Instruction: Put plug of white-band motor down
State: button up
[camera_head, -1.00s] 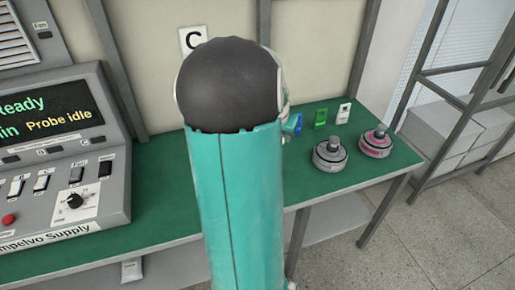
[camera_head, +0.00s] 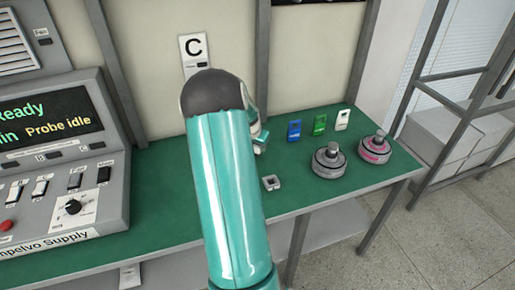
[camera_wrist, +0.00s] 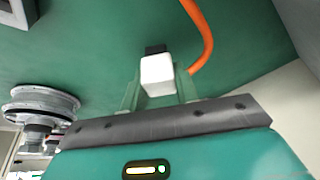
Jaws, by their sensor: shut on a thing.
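In the wrist view my gripper (camera_wrist: 158,90) is shut on a white plug (camera_wrist: 157,73) with a black end. An orange cable (camera_wrist: 200,32) runs close by the plug. A round metal motor (camera_wrist: 42,104) is at the left of that view. In the head view two motors stand on the green bench: one with a pale grey band (camera_head: 329,162), likely the white-band one, and one with a pink band (camera_head: 375,149). My arm hides the plug and most of my gripper there, left of the grey motor. I cannot tell whether the plug touches the bench.
A small grey square piece with a dark opening (camera_head: 270,183) lies on the bench (camera_head: 170,185). Blue (camera_head: 294,130), green (camera_head: 320,124) and white (camera_head: 342,119) blocks stand at the back. A supply console (camera_head: 70,150) is at left. A rack (camera_head: 455,120) stands beyond the right end.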

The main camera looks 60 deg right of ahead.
jog(key=shift+f, duration=0.5)
jog(key=shift+f, duration=0.1)
jog(key=o, duration=1.1)
jog(key=v, duration=1.2)
jog(key=shift+a, duration=0.1)
